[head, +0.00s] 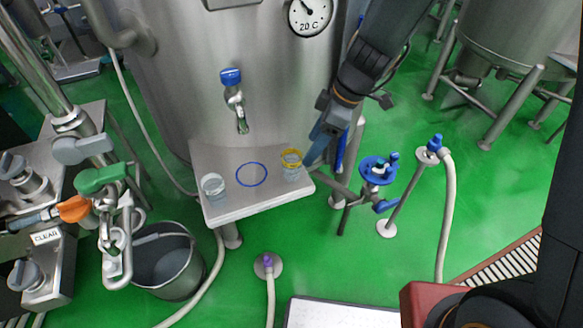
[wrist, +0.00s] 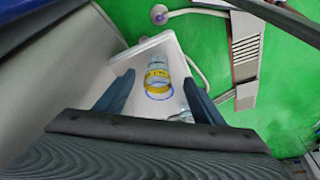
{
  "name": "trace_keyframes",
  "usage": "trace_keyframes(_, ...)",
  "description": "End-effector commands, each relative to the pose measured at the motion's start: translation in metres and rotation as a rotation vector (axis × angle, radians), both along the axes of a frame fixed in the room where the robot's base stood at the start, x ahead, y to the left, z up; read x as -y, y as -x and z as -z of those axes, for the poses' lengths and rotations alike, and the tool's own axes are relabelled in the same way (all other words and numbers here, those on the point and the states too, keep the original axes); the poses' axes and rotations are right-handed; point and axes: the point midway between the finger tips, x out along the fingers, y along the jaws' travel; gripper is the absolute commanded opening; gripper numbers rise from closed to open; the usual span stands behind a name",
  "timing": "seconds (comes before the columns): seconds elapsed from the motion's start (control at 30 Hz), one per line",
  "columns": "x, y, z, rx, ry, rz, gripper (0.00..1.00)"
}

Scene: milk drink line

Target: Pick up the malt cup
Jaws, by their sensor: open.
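A clear cup with a yellow rim (head: 291,165) stands upright at the right end of the steel shelf (head: 240,212); I take it as the malt cup, though no label is readable. In the wrist view the yellow-rimmed cup (wrist: 157,77) appears between my two dark fingers. My gripper (head: 312,157) is open, just right of that cup in the head view; whether a finger touches it, I cannot tell. My gripper also shows in the wrist view (wrist: 159,80) with its fingers spread. A second clear cup (head: 213,187) stands at the shelf's left end.
A blue ring (head: 251,174) marks the shelf between the cups, below a blue-handled tap (head: 234,92) on the steel tank. A blue valve wheel (head: 378,169) stands right of the shelf. A bucket (head: 168,262) and hoses lie on the green floor.

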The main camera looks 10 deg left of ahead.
Motion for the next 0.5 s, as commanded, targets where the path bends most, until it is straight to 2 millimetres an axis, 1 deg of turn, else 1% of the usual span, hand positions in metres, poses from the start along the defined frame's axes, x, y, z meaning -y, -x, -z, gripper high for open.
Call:
trace_keyframes(0.03, -0.008, -0.002, 0.003, 0.012, -0.011, -0.04, 0.62)
trace_keyframes(0.13, -0.017, -0.003, 0.007, 0.029, -0.025, -0.095, 0.62)
trace_keyframes(0.27, -0.023, -0.004, 0.013, 0.037, -0.032, -0.12, 0.62)
trace_keyframes(0.5, -0.031, -0.003, 0.031, 0.037, -0.031, -0.12, 0.62)
